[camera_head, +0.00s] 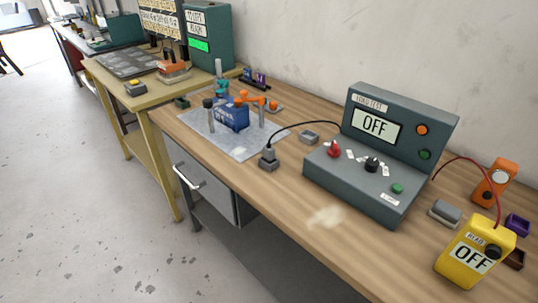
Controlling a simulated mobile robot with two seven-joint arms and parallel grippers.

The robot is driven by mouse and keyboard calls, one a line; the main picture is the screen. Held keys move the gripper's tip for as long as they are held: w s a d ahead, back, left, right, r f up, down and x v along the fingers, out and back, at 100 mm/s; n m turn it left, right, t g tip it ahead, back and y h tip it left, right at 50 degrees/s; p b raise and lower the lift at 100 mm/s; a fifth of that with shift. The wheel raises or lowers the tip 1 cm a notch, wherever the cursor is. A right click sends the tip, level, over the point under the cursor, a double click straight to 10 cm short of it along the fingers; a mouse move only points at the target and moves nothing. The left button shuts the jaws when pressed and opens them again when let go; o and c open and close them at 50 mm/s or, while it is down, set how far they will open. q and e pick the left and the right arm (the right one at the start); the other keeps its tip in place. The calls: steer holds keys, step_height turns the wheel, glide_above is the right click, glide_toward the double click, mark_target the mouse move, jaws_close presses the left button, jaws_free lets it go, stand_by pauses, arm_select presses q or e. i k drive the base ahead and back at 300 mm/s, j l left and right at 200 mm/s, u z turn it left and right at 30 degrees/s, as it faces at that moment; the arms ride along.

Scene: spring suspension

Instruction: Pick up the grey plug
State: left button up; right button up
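The grey plug (268,156) is near the front edge of the wooden workbench (290,203), at the right corner of a grey mat (246,150). It looks upright, on or in a small dark block; I cannot tell if it is plugged in. A black cable (305,124) runs from its top to the dark green load test box (375,199), whose display reads OFF. Neither of my grippers is in view.
A small grey block (308,136) lies between mat and load test box. A yellow meter (472,254) reading OFF is at right. Bench front before the load test box is mostly clear.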

mark_target(269, 153)
steer(key=i+j+z, duration=0.25)
steer(key=i+z, duration=0.15)
steer(key=i+j+z, duration=0.45)
steer(key=i, duration=0.1)
